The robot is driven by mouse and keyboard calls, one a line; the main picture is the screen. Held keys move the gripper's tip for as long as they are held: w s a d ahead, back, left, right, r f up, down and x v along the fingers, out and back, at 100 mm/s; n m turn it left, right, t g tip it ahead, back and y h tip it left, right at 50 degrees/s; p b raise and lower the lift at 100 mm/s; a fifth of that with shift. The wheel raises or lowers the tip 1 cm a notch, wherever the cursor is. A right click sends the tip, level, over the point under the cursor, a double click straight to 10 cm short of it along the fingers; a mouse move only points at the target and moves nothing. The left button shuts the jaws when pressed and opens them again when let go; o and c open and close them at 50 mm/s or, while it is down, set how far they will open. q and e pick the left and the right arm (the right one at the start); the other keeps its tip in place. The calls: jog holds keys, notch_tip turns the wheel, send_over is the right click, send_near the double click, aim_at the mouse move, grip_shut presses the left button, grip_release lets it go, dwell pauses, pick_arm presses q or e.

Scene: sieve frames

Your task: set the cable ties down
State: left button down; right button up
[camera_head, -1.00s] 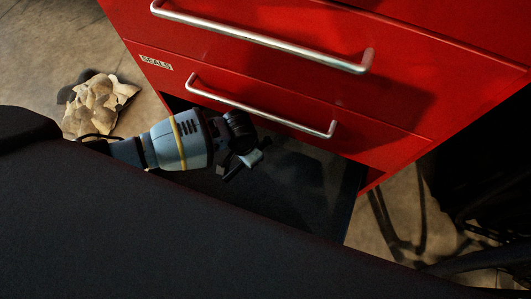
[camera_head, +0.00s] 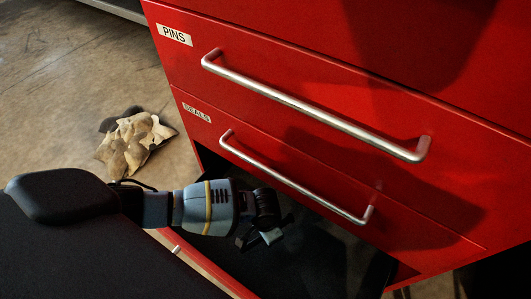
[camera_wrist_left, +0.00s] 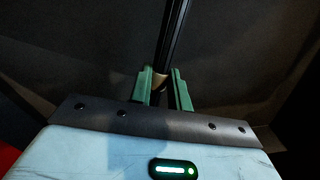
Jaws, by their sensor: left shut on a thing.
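The cable ties (camera_wrist_left: 172,45) show in the left wrist view as a long, thin black bundle with a brownish band near its lower end. My left gripper (camera_wrist_left: 165,88) has its green fingers shut on the bundle near that band. In the head view my left gripper (camera_head: 262,236) is over the dark inside of an open lower drawer (camera_head: 222,275), just below the SEALS drawer front. The bundle cannot be made out in the head view. The gap between it and the drawer floor cannot be told. My right gripper is not in view.
The red cabinet (camera_head: 300,50) has metal handles on its PINS (camera_head: 320,108) and SEALS (camera_head: 295,178) drawers; the SEALS handle is close above my left gripper. A crumpled tan heap (camera_head: 135,143) lies on the floor at the left. The floor around it is clear.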

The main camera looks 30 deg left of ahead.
pick_arm(q)
notch_tip(320, 180, down, 4)
jog(key=shift+r+b, duration=0.1)
jog(key=shift+b, duration=0.75)
jog(key=c, duration=1.3)
grip_release()
notch_tip(320, 180, up, 12)
jog(key=p, duration=0.6)
